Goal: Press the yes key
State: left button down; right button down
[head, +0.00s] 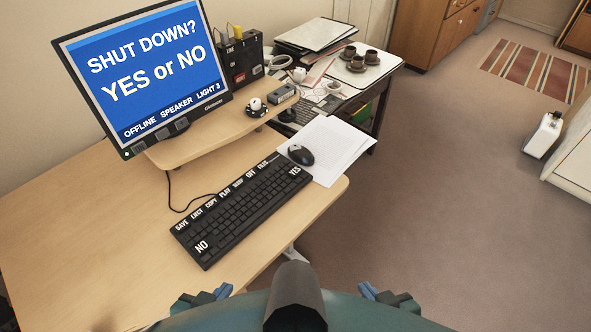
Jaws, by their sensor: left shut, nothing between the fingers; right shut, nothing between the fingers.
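The black keyboard (240,208) lies on the wooden desk. Its YES key (295,170) is at the right end, near the mouse, and its NO key (202,247) is at the near left end. The monitor (150,72) reads "SHUT DOWN? YES or NO" on blue, with "OFFLINE SPEAKER LIGHT 3" below. My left gripper (202,297) is shut and empty at the bottom of the view, below the keyboard and apart from it. My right gripper (388,295) is shut and empty at the bottom, right of the desk edge and apart from the keyboard.
A black mouse (301,155) rests on white paper (328,143) beside the YES key. A side table with papers and a tray of brown cups (371,57) stands behind.

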aim_at(296, 171)
jog(key=i+l+u, duration=0.1)
jog(key=u, duration=0.25)
jog(key=l+u, duration=0.15)
jog(key=u, duration=0.2)
jog(key=i+l+u, duration=0.1)
jog(key=u, duration=0.25)
jog(key=i+l+u, duration=0.1)
jog(key=l+u, duration=0.4)
jog(key=l, duration=0.55)
jog(key=l+u, duration=0.1)
jog(key=l, duration=1.55)
